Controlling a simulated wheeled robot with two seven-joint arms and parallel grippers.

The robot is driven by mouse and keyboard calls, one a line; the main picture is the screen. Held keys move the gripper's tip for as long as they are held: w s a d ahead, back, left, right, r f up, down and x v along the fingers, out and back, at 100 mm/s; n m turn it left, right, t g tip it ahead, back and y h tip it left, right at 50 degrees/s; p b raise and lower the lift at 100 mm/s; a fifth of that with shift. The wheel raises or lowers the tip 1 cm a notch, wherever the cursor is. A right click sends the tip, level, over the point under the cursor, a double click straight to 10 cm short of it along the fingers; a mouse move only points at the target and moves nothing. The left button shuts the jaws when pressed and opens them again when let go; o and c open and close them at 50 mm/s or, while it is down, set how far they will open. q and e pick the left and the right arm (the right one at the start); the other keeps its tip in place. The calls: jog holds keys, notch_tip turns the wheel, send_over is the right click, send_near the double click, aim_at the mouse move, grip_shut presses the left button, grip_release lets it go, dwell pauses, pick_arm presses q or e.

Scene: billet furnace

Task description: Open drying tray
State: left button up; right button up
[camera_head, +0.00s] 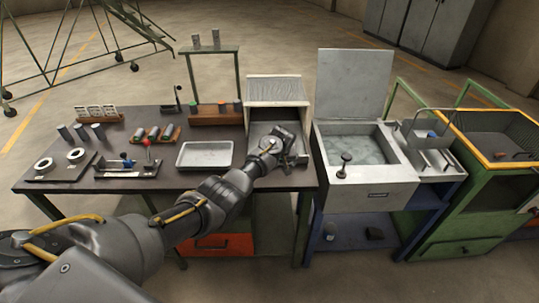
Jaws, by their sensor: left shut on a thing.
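A pale box-like unit with a ribbed top (274,92) stands at the right end of the dark table, and its front is open. A grey drying tray (262,129) shows inside it, low down. My left arm reaches across the table from the left. My left gripper (289,150) is at the front of this unit, shut on what looks like the drying tray's front handle. The gripper covers the handle and much of the tray's front, so how far out the tray stands is hard to tell. My right gripper is not in view.
A shallow metal tray (205,154) lies on the dark table (120,181) left of the unit. A basin with a raised lid (352,84) stands close on the right, beside a green bench (478,190). Racks and small parts fill the table's left half.

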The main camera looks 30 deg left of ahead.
pick_arm(q)
jog(key=shift+s, duration=0.2)
jog(key=shift+f, duration=0.1)
jog(key=o, duration=1)
jog(key=shift+d+r, duration=0.1)
jog(key=shift+r, duration=0.2)
jog(key=shift+s+r, duration=0.1)
jog(key=shift+r, duration=0.2)
jog(key=b+v, duration=0.1)
jog(key=v, duration=0.8)
jog(key=shift+s+d+r, duration=0.15)
jog(key=shift+s+r, duration=0.05)
jog(key=shift+r, duration=0.1)
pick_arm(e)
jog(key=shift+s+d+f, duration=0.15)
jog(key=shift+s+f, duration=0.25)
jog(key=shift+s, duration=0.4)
